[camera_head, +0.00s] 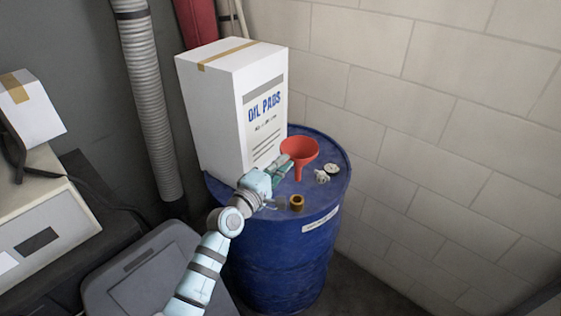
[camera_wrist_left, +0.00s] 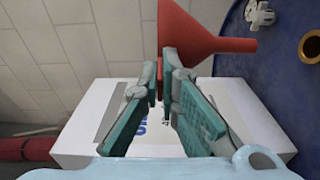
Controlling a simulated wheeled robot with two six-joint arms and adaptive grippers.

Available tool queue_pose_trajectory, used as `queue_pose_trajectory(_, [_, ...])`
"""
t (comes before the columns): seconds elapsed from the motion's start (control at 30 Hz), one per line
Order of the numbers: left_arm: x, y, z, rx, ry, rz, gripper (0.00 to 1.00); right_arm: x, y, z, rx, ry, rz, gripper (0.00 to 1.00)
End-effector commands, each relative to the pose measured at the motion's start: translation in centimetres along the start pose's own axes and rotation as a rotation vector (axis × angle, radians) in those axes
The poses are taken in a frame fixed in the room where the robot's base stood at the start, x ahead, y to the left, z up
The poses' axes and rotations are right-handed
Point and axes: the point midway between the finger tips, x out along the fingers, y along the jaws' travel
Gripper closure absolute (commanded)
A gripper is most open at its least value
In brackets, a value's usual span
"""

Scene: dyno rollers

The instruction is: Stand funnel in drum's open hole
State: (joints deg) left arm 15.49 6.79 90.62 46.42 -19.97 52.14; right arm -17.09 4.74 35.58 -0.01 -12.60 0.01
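The red funnel (camera_head: 300,149) is upright above the blue drum's top, mouth up and spout down, behind the brass-ringed open hole (camera_head: 297,202). I cannot tell whether its spout touches the lid. My left gripper (camera_head: 284,165) reaches in from the left and is shut on the funnel's side. In the left wrist view, red shows between the fingertips (camera_wrist_left: 161,68), and the funnel's cone (camera_wrist_left: 205,32) spreads beyond them. The brass ring (camera_wrist_left: 311,48) also shows there at the right edge, apart from the funnel. The drum (camera_head: 285,255) stands by the wall. My right gripper is out of view.
A white oil pads box (camera_head: 215,110) stands on the drum's back left, close beside my gripper. A white fitting (camera_head: 321,177) and a round cap (camera_head: 333,169) are on the right of the lid. A grey bin (camera_head: 150,275) stands left of the drum.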

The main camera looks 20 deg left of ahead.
Motion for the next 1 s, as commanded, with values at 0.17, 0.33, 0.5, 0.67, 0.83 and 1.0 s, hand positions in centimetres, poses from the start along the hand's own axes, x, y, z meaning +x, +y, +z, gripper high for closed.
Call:
queue_pose_trajectory(0.17, [-0.1, -1.9, -0.1, 0.001, 0.001, 0.0, 1.0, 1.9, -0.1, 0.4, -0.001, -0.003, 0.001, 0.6])
queue_pose_trajectory(0.33, [-0.1, -3.7, -0.1, 0.001, 0.001, 0.001, 1.0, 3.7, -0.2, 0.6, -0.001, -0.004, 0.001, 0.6])
queue_pose_trajectory(0.5, [-0.1, -5.5, -0.1, 0.001, 0.001, 0.001, 1.0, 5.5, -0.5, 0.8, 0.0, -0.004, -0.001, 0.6])
queue_pose_trajectory(0.67, [-0.2, -7.1, -0.1, 0.002, 0.001, 0.001, 1.0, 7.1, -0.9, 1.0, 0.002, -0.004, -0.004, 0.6])
queue_pose_trajectory(0.83, [-0.2, -8.8, -0.1, 0.001, 0.001, 0.001, 1.0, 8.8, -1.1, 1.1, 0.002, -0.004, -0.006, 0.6])
queue_pose_trajectory(1.0, [-0.2, -10.5, -0.1, 0.002, 0.002, 0.0, 1.0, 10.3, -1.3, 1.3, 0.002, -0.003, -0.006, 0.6])
